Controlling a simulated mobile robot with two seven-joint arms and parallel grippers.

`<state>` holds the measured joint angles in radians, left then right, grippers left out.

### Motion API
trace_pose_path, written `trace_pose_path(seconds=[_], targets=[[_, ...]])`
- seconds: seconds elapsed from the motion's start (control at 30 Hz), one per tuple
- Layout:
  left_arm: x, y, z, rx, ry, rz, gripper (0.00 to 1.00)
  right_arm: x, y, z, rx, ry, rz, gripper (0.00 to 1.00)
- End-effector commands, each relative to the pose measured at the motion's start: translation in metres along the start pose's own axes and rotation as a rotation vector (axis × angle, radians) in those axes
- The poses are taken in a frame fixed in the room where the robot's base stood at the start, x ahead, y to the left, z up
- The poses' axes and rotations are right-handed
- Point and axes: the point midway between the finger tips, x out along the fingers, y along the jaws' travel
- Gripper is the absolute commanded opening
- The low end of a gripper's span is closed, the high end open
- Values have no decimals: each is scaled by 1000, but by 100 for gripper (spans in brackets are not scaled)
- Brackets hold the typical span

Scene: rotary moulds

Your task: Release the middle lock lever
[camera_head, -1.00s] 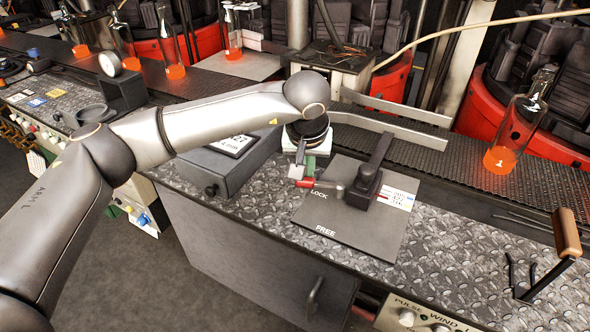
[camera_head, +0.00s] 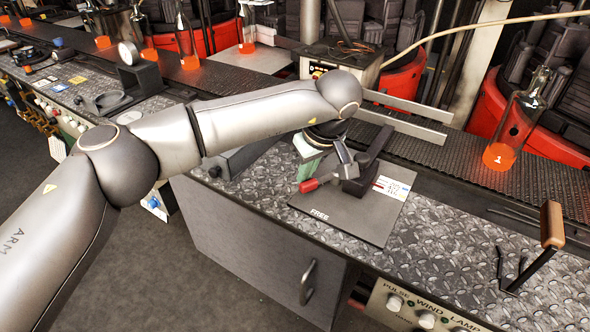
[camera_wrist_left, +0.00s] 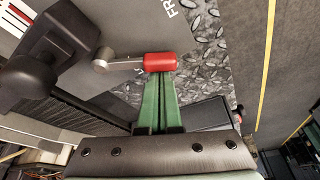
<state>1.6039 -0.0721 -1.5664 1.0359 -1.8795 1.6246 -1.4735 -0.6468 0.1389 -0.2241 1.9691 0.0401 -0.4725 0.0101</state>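The lock lever has a grey arm and a red grip (camera_head: 308,186). It is pivoted on a dark block (camera_head: 362,184) on a grey plate (camera_head: 345,219) marked FREE. Its red grip covers the area where LOCK is printed, pointing left between LOCK and FREE. My left gripper (camera_head: 306,170) is behind the grip, its green fingers close together. In the left wrist view the fingers (camera_wrist_left: 162,85) meet the red grip (camera_wrist_left: 160,62) and look shut against it; their tips are partly hidden by it. My right gripper is not in view.
A bench of diamond plate (camera_head: 440,235) surrounds the lever plate. A wooden-handled lever (camera_head: 552,225) stands at the right. Two metal rails (camera_head: 410,115) lie behind. Glowing bottles (camera_head: 500,155) stand on the conveyor. A control panel with knobs (camera_head: 395,302) is at the front.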

Motion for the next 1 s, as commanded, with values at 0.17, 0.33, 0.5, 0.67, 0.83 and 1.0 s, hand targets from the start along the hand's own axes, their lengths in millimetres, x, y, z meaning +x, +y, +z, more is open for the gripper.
trace_pose_path(seconds=[0.17, 0.33, 0.5, 0.67, 0.83, 1.0], targets=[[-2, 1, 5, -51, 0, -18, 0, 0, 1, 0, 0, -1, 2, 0], [-4, 1, 11, -49, -2, -17, 0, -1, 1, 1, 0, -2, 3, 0], [-5, 1, 14, -48, -1, -18, 0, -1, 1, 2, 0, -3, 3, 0], [-5, 1, 16, -48, -1, -17, 0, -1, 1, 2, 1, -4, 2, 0], [-6, 2, 16, -47, -3, -17, 0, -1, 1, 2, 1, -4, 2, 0], [-6, 2, 17, -46, -4, -16, 0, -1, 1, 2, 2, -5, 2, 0]])
